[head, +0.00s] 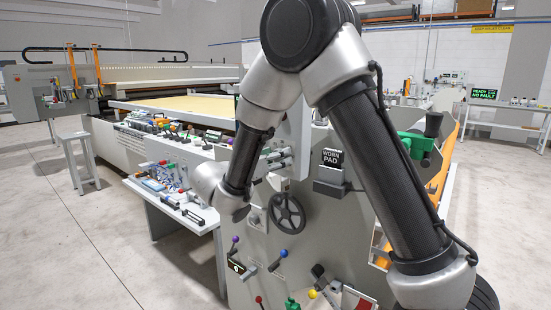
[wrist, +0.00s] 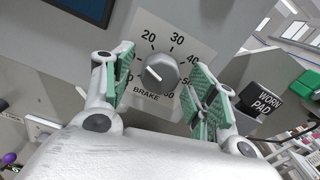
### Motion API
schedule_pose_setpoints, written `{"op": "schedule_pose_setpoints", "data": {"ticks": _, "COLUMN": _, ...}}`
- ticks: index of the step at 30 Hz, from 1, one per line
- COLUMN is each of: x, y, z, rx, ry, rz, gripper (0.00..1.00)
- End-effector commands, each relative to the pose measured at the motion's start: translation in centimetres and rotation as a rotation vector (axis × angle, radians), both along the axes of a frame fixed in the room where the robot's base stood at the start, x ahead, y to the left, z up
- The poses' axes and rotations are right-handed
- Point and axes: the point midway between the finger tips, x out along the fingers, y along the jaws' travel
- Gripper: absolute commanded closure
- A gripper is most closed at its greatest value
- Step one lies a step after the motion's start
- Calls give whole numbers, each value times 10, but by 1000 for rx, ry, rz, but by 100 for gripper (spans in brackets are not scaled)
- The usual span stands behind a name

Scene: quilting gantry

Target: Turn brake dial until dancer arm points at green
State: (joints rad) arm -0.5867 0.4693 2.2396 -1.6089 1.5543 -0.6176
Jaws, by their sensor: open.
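The brake dial (wrist: 162,70) is a round grey knob on a pale square plate (wrist: 185,28) in the wrist view. The plate is marked BRAKE with numbers around the knob. A pale mark shows on the knob's left part; its exact reading is hard to tell. My gripper (wrist: 161,60) is open, with one green-padded finger left of the knob and one right of it. Gaps show between knob and pads. The left finger hides some of the low numbers. In the head view my arm hides the dial. I cannot make out the dancer arm or a green mark for it.
A WORN PAD box (wrist: 264,98) stands out from the panel, right of my gripper; it also shows in the head view (head: 331,175). A black handwheel (head: 287,212) and several coloured-knob levers sit lower on the panel. Open floor (head: 70,240) lies at left.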

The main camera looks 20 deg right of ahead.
Motion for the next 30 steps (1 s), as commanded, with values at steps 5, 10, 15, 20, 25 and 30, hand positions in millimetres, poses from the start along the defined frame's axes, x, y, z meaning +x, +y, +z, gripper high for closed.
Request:
{"op": "schedule_pose_setpoints", "data": {"ticks": 5, "x": 1, "y": -1, "z": 0, "rx": 0, "ry": 0, "rz": 1, "gripper": 42}}
{"op": "schedule_pose_setpoints", "data": {"ticks": 10, "x": 1, "y": -1, "z": 0, "rx": 1, "ry": 0, "rz": 0, "gripper": 61}}
{"op": "schedule_pose_setpoints", "data": {"ticks": 15, "x": 1, "y": -1, "z": 0, "rx": 1, "ry": 0, "rz": 0, "gripper": 88}}
{"op": "schedule_pose_setpoints", "data": {"ticks": 20, "x": 0, "y": -1, "z": 0, "rx": 3, "ry": -3, "rz": 1, "gripper": 88}}
{"op": "schedule_pose_setpoints", "data": {"ticks": 25, "x": 0, "y": -1, "z": 0, "rx": 26, "ry": -33, "rz": 1, "gripper": 88}}
{"op": "schedule_pose_setpoints", "data": {"ticks": 30, "x": 1, "y": 0, "z": 0, "rx": 80, "ry": -108, "rz": 1, "gripper": 88}}
